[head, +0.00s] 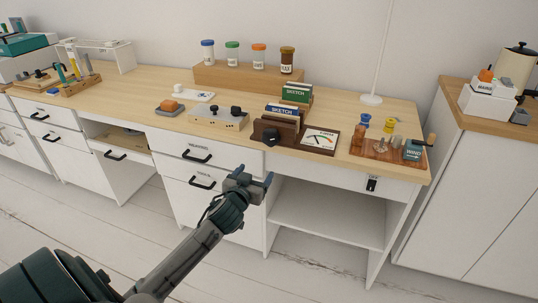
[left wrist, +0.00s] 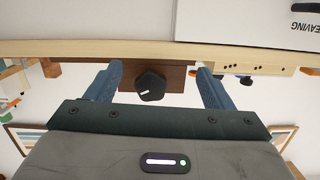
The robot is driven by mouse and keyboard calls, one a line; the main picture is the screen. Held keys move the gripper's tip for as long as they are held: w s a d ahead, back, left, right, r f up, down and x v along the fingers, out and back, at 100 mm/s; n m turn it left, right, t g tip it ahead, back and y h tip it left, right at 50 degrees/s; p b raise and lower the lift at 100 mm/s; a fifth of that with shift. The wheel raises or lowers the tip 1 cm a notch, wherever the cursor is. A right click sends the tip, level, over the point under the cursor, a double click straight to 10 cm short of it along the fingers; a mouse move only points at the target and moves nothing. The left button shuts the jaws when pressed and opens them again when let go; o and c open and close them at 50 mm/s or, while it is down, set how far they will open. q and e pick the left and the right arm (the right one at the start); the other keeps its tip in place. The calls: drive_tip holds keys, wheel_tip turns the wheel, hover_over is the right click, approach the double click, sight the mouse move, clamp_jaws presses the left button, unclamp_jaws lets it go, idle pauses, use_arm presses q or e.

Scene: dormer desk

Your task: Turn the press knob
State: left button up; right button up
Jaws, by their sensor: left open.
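The press knob (head: 270,136) is a dark, many-sided knob on the front of a brown wooden press (head: 286,128) near the desk's front edge. In the left wrist view the knob (left wrist: 151,86) shows a short white pointer line and appears between my fingers, a little left of centre. My left gripper (head: 255,177) is open and empty, in front of the drawers and below the desk top, apart from the knob. It also shows in the left wrist view (left wrist: 160,72), with its two blue fingers spread. My right gripper is not in view.
A wooden box with black knobs (head: 219,119) stands left. A wooden tray (head: 370,148) with small items is at right. Drawer handles (head: 196,157) stick out below the desk top.

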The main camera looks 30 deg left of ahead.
use_arm(q)
drive_tip(key=t, duration=0.2)
approach(269, 141)
drive_tip(key=x, duration=1)
drive_tip(key=shift+b, duration=0.3)
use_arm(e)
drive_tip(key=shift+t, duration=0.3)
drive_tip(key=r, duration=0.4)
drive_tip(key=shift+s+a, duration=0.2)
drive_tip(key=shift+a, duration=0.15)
use_arm(q)
drive_tip(key=shift+c, duration=0.2)
drive_tip(key=c, duration=0.9)
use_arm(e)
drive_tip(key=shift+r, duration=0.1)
